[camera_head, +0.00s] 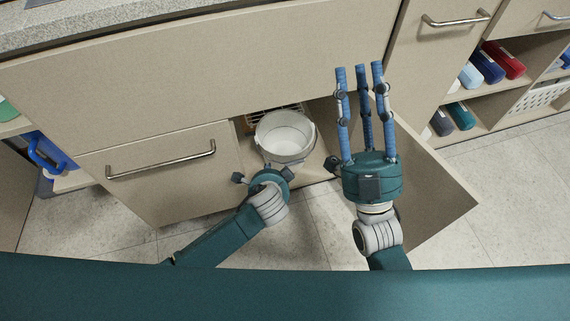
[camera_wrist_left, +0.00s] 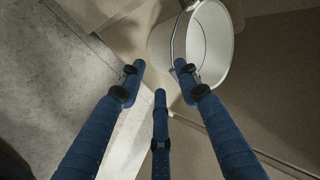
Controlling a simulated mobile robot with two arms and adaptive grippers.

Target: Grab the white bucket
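The white bucket (camera_head: 287,134) stands upright and open-topped in the open cabinet under the counter. In the left wrist view the bucket (camera_wrist_left: 213,40) is at the upper right, with a thin wire handle (camera_wrist_left: 174,35) across its near side. My left gripper (camera_head: 268,168) is just in front of the bucket, its fingers mostly hidden in the head view. In the left wrist view my left gripper (camera_wrist_left: 159,78) has its blue fingers spread and empty. One fingertip overlaps the handle and bucket edge; I cannot tell whether it touches. My right gripper (camera_head: 360,72) is open and empty, right of the bucket.
A wire rack (camera_head: 262,118) is behind the bucket. An open cabinet door (camera_head: 432,180) extends beside my right arm. A drawer front with a bar handle (camera_head: 160,160) is left of the opening. Shelves with bottles (camera_head: 488,68) and a white basket (camera_head: 540,96) are at right.

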